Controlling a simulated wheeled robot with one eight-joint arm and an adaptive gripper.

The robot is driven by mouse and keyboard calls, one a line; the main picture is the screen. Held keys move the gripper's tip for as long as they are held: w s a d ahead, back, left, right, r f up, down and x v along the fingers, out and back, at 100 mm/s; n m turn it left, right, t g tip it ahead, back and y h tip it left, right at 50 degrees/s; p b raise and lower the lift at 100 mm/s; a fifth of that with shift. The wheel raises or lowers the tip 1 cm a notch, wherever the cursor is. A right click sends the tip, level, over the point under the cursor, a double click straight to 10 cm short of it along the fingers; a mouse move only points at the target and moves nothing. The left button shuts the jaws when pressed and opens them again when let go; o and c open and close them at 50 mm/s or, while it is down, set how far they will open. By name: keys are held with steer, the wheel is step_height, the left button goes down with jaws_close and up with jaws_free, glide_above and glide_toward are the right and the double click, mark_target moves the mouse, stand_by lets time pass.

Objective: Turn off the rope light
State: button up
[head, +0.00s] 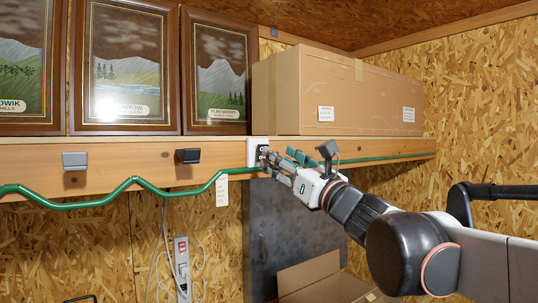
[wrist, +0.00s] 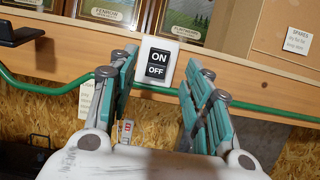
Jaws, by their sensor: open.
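The rope light (head: 95,203) is a green tube that runs in waves along the front of the wooden shelf edge. It also shows in the wrist view (wrist: 52,97); I cannot tell if it glows. A white switch plate (head: 252,146) is on the shelf edge. In the wrist view its dark switch (wrist: 158,63) has an upper ON half and a lower OFF half. My gripper (head: 272,160) is open and empty, close in front of the switch. In the wrist view its teal-padded fingers stand either side of the switch, which shows between them.
A cardboard box (head: 290,95) and framed mountain pictures (head: 125,60) stand on the shelf. A grey block (head: 74,161) and a black block (head: 188,156) stick out from the shelf edge. A power strip (head: 182,262) hangs below. An open carton (head: 318,278) is lower down.

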steer(key=v, duration=0.6)
steer(key=shift+s+d, duration=0.15)
steer(key=shift+s, duration=0.05)
steer(key=shift+f, duration=0.15)
steer(key=s+a+f+n+g+h+b, duration=0.1)
steer(key=s+f+n+g+b, duration=0.15)
steer(key=f+n+b, duration=0.65)
steer(key=s+a+f+n+g+h+b, duration=0.15)
steer(key=s+f, duration=0.25)
steer(key=f, duration=1.1)
steer(key=s+f+n+g+b, duration=0.35)
steer(key=f+n+b, duration=0.25)
steer(key=f, duration=0.7)
steer(key=s+d+f+n+g+h+b, duration=0.1)
steer(key=s+d+f+n+h+b, duration=0.2)
steer(key=f, duration=0.8)
steer(key=s+d+f+n+g+h+b, duration=0.1)
steer(key=s+d+f+n+h+b, duration=0.2)
steer(key=d+f+b, duration=0.4)
steer(key=s+d+f+n+g+h+b, duration=0.1)
steer(key=s+d+f+n+h+b, duration=0.2)
steer(key=f, duration=1.2)
steer(key=s+d+n+b, duration=0.2)
steer(key=n, duration=0.1)
steer(key=shift+d+f+n+h, duration=0.15)
steer(key=shift+f+n+h, duration=0.15)
steer(key=shift+n+h, duration=0.05)
